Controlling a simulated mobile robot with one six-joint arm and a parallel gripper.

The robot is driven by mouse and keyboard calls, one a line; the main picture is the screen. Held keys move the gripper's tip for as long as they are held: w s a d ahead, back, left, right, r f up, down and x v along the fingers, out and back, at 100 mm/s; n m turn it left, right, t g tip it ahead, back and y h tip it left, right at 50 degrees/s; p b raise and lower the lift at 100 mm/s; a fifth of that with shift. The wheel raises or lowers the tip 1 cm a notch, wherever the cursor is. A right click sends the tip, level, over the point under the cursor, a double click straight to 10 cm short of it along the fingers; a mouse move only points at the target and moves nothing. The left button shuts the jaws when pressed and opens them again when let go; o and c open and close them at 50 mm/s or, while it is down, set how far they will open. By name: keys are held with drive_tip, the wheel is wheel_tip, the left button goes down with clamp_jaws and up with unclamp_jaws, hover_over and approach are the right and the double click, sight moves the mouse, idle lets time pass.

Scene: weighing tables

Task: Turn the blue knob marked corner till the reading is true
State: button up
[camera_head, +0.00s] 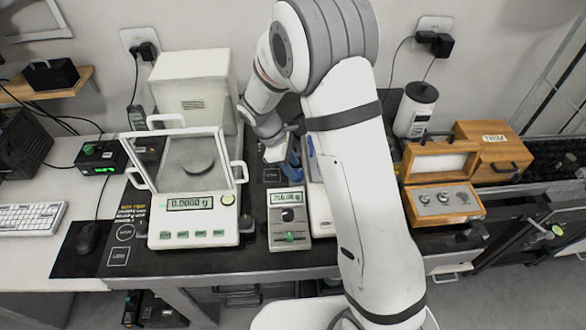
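A grey instrument panel (289,232) stands at the table's middle front. Its small display (286,198) shows digits too small to read surely; below are a black knob (288,215) and a green control (290,237). A blue shape (291,166) shows behind it, beside my gripper (276,154); I cannot tell whether it is the blue knob, and no "corner" marking is readable. My gripper points down just left of the blue shape. Its fingertips are too small and covered to show open or shut, or any touch. A white device (318,212) right of the panel is mostly hidden by my arm.
A glass-fronted balance (194,239) reading 0.0000 g stands at left. A keyboard (30,219) and mouse (87,238) lie at far left.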

drive_tip(key=shift+x, duration=1.15)
drive_tip(key=c, duration=0.7)
drive_tip(key=n+t, duration=0.2)
drive_tip(key=n, duration=0.2)
drive_tip(key=shift+s+n, duration=0.15)
drive_tip(key=shift+n, duration=0.25)
drive_tip(key=o, duration=0.7)
drive_tip(key=shift+r, duration=0.1)
